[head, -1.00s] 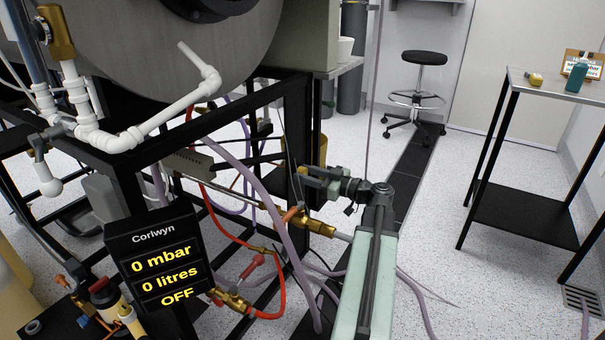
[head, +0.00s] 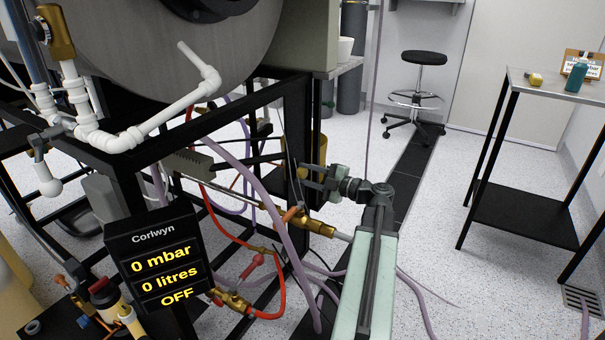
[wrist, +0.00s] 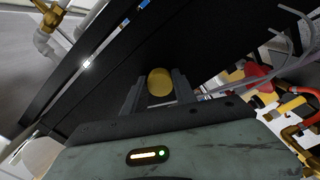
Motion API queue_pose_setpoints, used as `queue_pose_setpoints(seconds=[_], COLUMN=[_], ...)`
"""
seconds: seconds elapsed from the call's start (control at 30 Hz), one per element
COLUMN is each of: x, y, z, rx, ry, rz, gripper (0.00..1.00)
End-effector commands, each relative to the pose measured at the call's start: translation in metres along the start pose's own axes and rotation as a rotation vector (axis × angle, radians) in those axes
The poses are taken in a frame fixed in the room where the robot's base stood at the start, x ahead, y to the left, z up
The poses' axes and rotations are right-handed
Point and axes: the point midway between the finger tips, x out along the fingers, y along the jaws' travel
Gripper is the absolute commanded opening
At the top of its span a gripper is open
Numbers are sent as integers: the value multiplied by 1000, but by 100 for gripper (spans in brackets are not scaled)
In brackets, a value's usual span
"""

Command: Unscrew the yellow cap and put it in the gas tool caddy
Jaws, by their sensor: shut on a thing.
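The yellow cap (wrist: 160,82) sits between the two finger tips of my gripper (wrist: 154,92) in the wrist view, which is shut on it. In the head view the cap (head: 302,172) shows small at the tips of my gripper (head: 306,178), beside the black frame post. I cannot tell from these views whether the cap is still touching a fitting. I cannot clearly make out the gas tool caddy.
A brass valve line (head: 312,224) and purple hoses lie just below my gripper. The black frame (head: 297,125) stands close behind it. A display (head: 160,262) reads 0 mbar, 0 litres, OFF. A side table (head: 552,88) stands right; floor between is mostly clear.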

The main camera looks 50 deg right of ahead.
Motion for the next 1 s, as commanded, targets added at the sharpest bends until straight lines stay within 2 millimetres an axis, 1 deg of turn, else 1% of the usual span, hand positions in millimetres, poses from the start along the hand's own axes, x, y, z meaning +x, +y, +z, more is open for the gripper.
queue_pose_setpoints(seconds=[0.03,0.07,0.1,0.13,0.43,0.7,0.9,0.97,1.0], x=[0,0,0,0,-1,-24,-24,-24,-24], y=[0,0,0,0,0,0,0,0,0], z=[0,0,0,0,0,0,0,0,0], rx=[1,1,1,1,3,3,6,42,94], ry=[0,0,0,0,0,-1,0,0,0], rz=[0,0,0,0,0,0,0,0,0], gripper=[36,44,55,58,58,58,58,58,58])
